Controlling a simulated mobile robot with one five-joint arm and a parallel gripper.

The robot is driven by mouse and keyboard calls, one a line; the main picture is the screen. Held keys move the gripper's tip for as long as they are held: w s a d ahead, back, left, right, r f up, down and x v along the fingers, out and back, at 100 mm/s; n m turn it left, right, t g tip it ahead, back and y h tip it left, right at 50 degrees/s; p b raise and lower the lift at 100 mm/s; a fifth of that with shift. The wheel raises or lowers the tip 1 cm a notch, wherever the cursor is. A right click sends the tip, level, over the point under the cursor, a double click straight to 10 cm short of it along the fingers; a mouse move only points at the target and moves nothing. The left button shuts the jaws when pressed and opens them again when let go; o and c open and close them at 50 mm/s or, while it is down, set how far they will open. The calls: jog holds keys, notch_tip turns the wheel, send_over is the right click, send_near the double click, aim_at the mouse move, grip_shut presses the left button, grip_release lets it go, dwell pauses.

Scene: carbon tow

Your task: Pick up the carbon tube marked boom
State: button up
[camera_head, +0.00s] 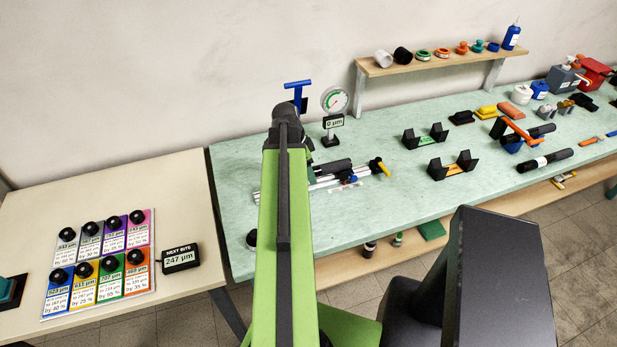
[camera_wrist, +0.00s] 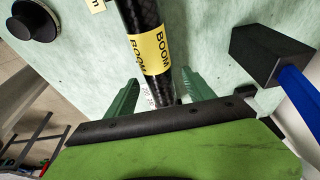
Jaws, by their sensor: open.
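The carbon tube marked BOOM (camera_wrist: 138,22) is black with a woven look and a yellow BOOM label, in the wrist view. It runs from the top edge down between the two green fingers of my gripper (camera_wrist: 160,77). The fingers are open, one on each side of the tube, and I see no firm contact. The tube's near end is hidden behind my gripper's body. In the head view my arm hides most of the gripper. A dark tube (camera_head: 333,167) shows just right of it on the green bench; no label is readable there.
A dial gauge (camera_head: 334,101) stands behind the arm. Black V-shaped cradles (camera_head: 425,136) and another dark tube with a white label (camera_head: 545,160) are to the right. A black block with a blue handle (camera_wrist: 298,88) is close right in the wrist view, a black knob (camera_wrist: 33,20) left.

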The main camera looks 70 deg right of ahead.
grip_shut()
jog(key=shift+r, duration=0.15)
